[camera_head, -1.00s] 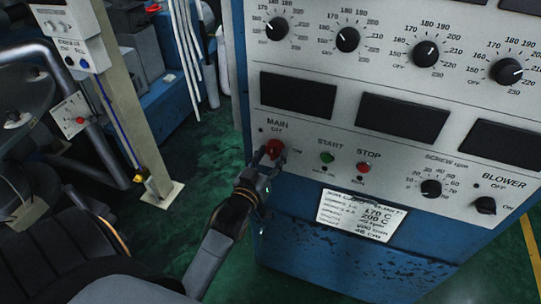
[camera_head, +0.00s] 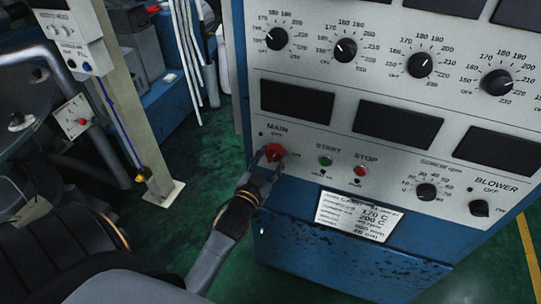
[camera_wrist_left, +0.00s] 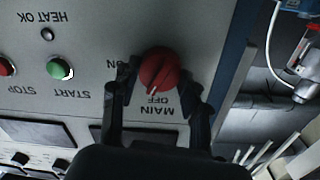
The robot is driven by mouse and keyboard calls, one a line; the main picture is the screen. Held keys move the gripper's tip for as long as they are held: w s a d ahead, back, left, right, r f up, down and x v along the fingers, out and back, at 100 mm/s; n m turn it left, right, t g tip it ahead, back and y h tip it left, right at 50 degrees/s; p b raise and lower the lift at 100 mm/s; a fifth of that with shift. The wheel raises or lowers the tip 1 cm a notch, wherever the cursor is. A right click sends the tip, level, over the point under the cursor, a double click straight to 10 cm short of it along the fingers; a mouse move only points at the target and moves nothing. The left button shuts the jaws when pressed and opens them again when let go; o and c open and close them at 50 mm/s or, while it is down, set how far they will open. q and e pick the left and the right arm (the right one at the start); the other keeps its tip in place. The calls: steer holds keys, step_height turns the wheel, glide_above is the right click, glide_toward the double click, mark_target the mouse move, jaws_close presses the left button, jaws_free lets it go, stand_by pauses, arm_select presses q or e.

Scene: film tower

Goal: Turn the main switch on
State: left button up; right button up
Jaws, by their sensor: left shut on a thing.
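The main switch is a red knob (camera_head: 272,151) at the lower left of the grey control panel, under the label MAIN. It also shows in the left wrist view (camera_wrist_left: 160,68), where the panel appears upside down. Its white mark points close to the OFF label, with ON off to the left there. My left gripper (camera_head: 270,157) is shut on the knob, one finger on each side, as the left wrist view (camera_wrist_left: 161,78) shows. The fingers cover part of the panel around it. My right gripper is not in view.
The green START button (camera_head: 325,161) and red STOP button (camera_head: 361,171) sit right of the main switch. The BLOWER knob (camera_head: 480,208) is farther right. A beige post (camera_head: 135,110) stands left of the cabinet, with green floor (camera_head: 215,165) between.

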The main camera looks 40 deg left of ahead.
arm_select(q)
steer(key=m+p, duration=0.1)
steer(key=m, duration=0.1)
steer(key=shift+r+m, duration=0.1)
steer(key=shift+m, duration=0.3)
steer(key=m, duration=0.3)
steer(key=shift+m+p, duration=0.3)
steer(key=shift+p, duration=0.05)
steer(key=m, duration=0.4)
steer(key=shift+y, duration=0.3)
steer(key=shift+d+m, duration=0.1)
steer(key=shift+m, duration=0.9)
steer(key=o, duration=1.1)
steer(key=shift+w, duration=0.1)
steer(key=shift+o, duration=0.2)
